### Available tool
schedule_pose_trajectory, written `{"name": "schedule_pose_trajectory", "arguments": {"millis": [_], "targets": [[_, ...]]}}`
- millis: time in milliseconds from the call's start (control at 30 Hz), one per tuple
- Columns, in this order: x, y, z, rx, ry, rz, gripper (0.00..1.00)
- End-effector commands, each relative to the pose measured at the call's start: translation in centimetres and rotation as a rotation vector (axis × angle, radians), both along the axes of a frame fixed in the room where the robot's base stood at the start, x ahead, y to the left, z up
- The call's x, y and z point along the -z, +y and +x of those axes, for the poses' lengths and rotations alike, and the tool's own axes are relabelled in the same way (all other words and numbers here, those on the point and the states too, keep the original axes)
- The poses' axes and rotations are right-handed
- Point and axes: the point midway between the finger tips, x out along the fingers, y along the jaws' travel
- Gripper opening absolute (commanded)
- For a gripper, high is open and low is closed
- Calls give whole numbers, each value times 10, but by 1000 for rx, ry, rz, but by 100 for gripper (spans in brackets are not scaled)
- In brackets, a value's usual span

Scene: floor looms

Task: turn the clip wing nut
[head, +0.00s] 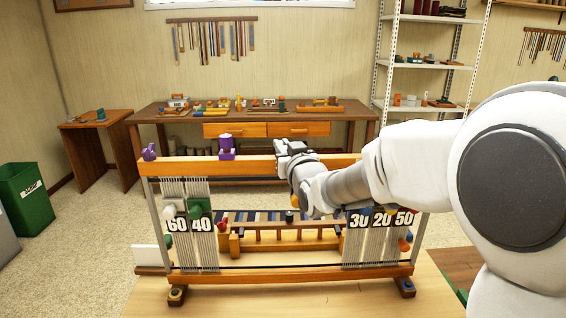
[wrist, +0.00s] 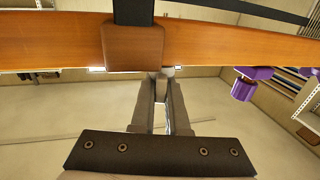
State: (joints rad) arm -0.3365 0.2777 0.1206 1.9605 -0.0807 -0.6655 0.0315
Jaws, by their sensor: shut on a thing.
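My gripper (head: 288,152) is at the loom's upper wooden beam (head: 330,162), right of the purple clip in the head view. In the wrist view its two fingers (wrist: 163,80) come close together at a small pale piece (wrist: 167,71), which looks like the clip wing nut. The fingers are shut on it; its shape is mostly hidden. Beside it, a brown block (wrist: 133,48) with a dark strap lies against the beam (wrist: 220,45). My arm and hand hide this spot in the head view.
A purple clip (head: 226,150) sits on the beam, and a smaller purple piece (head: 149,152) is at its left end. Number tags 60 (head: 177,225) and 30 (head: 358,221) hang among others on the loom. A workbench (head: 250,110) with small parts stands behind.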

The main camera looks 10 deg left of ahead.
Motion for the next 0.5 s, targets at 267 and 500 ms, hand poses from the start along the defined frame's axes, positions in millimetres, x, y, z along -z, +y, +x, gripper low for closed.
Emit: {"name": "schedule_pose_trajectory", "arguments": {"millis": [267,500], "targets": [[2,2,-1,114,1,0,0],[1,2,-1,179,1,-1,0]]}}
